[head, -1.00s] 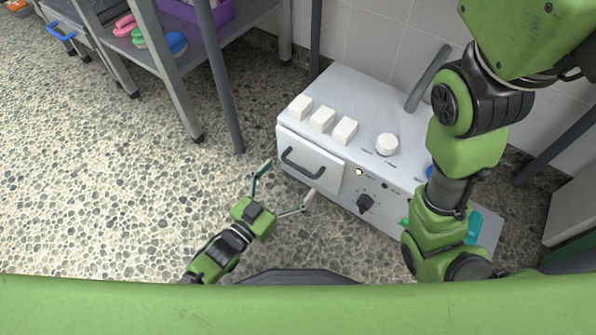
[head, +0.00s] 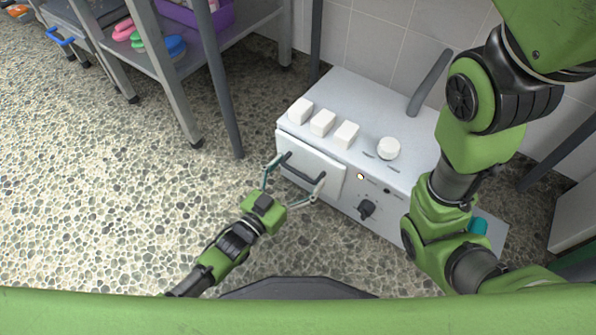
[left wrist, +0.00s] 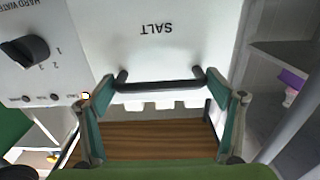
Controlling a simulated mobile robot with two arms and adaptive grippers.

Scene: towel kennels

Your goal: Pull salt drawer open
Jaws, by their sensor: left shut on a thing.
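The left gripper (left wrist: 162,98) also shows in the wrist view. My right arm crosses the machine's right side; its gripper is not seen.
The machine top (head: 352,98) carries several white blocks (head: 322,123) and a round white knob (head: 388,148). A black dial (head: 367,208) is on its front. A grey shelf rack (head: 163,60) stands at upper left. The pebbled floor (head: 110,200) left of the machine is clear.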

